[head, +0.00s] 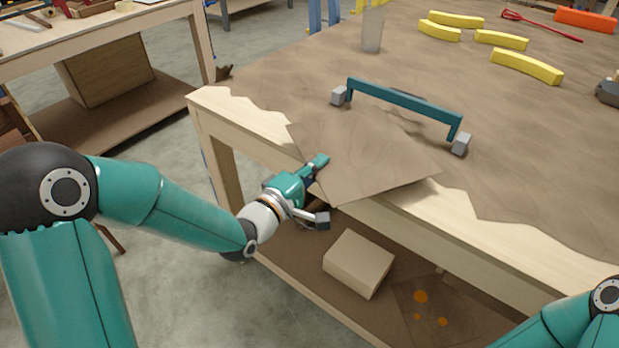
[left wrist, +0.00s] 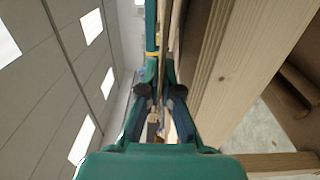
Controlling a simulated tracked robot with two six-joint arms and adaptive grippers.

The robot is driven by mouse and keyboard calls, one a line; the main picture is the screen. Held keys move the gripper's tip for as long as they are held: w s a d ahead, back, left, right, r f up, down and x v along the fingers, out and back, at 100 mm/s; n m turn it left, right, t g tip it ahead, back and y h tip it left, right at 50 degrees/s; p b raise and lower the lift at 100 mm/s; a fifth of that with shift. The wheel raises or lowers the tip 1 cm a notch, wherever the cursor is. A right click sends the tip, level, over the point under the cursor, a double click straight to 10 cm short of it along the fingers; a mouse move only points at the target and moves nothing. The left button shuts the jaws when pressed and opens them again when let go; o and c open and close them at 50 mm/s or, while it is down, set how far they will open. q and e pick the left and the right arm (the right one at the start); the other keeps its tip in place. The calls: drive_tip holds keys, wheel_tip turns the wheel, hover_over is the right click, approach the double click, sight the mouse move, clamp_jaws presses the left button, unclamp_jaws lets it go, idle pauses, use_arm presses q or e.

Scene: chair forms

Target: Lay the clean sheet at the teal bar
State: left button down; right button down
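The clean sheet (head: 375,165), plain brown, lies on the brown-topped table with its near corner out over the front edge. The teal bar (head: 405,101) stands on grey end blocks just beyond it; I cannot tell whether the sheet's far edge passes under the bar. My left gripper (head: 319,180) is at the sheet's near left edge, one finger above it. In the left wrist view its fingers (left wrist: 163,92) are close together with the thin sheet edge-on between them. My right gripper is out of view; only part of that arm shows at the lower right.
A stained sheet (head: 422,308) with orange spots and a cardboard box (head: 358,263) are on the lower shelf. Several yellow blocks (head: 527,66), a cup (head: 373,30) and an orange block (head: 585,20) are farther back on the table. The tabletop right of the bar is mostly clear.

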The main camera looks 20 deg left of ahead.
use_arm(q)
drive_tip(key=shift+f, duration=1.95)
drive_tip(key=shift+b, duration=0.3)
drive_tip(key=c, duration=1.3)
unclamp_jaws()
